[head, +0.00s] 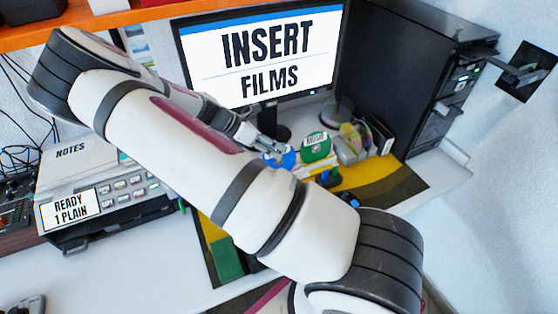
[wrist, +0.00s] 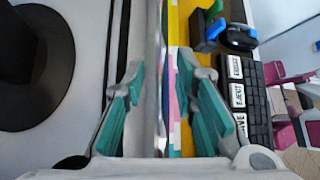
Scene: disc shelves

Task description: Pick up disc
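Several discs stand on the desk below the monitor in the head view: a blue disc (head: 285,159), a green disc with a label (head: 316,146) and a shiny rainbow disc (head: 353,138). My gripper (head: 270,148) is beside the blue disc, at its left; whether they touch is unclear. In the wrist view my gripper (wrist: 160,70) has its teal-padded fingers apart. A thin, pale upright edge (wrist: 160,90) runs between them with clear gaps; I cannot tell whether it is a disc. My arm hides much of the desk.
The monitor (head: 270,60) reads "INSERT FILMS" and stands close behind my gripper. A black tower (head: 400,75) is at the right. A notes unit (head: 100,190) marked "READY 1 PLAIN" stands left. A keyboard (wrist: 258,110) shows in the wrist view.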

